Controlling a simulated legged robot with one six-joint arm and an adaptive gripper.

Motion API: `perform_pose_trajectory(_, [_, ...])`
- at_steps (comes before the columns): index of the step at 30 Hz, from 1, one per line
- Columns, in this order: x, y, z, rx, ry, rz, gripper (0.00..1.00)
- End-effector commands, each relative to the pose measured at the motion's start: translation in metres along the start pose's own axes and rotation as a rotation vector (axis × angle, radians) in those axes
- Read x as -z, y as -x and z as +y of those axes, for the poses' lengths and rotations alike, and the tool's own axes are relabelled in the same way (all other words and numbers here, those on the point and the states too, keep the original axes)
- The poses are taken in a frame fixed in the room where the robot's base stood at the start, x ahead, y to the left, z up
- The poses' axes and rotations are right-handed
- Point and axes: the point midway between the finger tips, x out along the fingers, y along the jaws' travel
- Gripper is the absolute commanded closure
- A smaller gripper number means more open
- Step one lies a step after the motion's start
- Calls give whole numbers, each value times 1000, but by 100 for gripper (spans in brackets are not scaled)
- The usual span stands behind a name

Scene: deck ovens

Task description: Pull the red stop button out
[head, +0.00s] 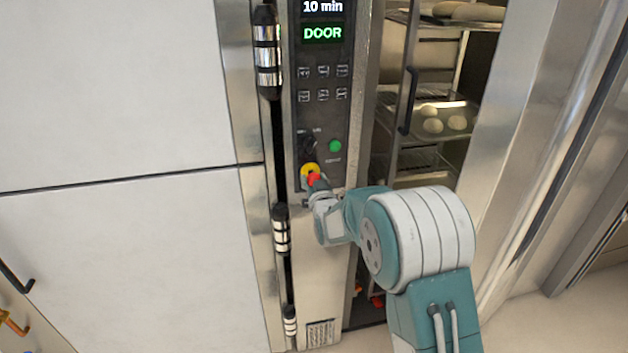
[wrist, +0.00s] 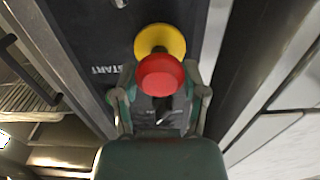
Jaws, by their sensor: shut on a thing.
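The red stop button (head: 313,179) sits on a yellow round base (head: 310,169) low on the dark control panel. In the wrist view the red button (wrist: 160,76) stands in front of its yellow base (wrist: 161,40), near the tips of my gripper. My gripper (head: 317,190) reaches the button from below right in the head view. In the wrist view my gripper (wrist: 160,95) has a finger on each side of the red button and is shut on it. The fingers' contact faces are partly hidden by the button.
The panel carries a green button (head: 335,146), a dark knob (head: 308,143) and a display (head: 322,33) reading "DOOR". An oven rack with trays of dough (head: 462,121) stands right of the panel, beside a black handle (head: 408,100). White doors (head: 120,90) fill the left.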

Motion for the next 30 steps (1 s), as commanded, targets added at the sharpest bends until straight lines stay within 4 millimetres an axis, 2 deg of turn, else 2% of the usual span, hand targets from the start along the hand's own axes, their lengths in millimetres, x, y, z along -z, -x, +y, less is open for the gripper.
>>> perform_pose_trajectory(2, [-1,1,0,-1,0,-2,100])
perform_pose_trajectory(3, [-1,1,0,-1,0,-2,26])
perform_pose_trajectory(4, [-1,1,0,-1,0,-2,13])
perform_pose_trajectory(5, [-1,1,0,-1,0,-2,8])
perform_pose_trajectory(20, [0,6,1,-2,-1,-2,8])
perform_pose_trajectory(23, [0,18,1,-2,-1,-2,8])
perform_pose_trajectory(30, [-1,62,0,-1,0,-4,8])
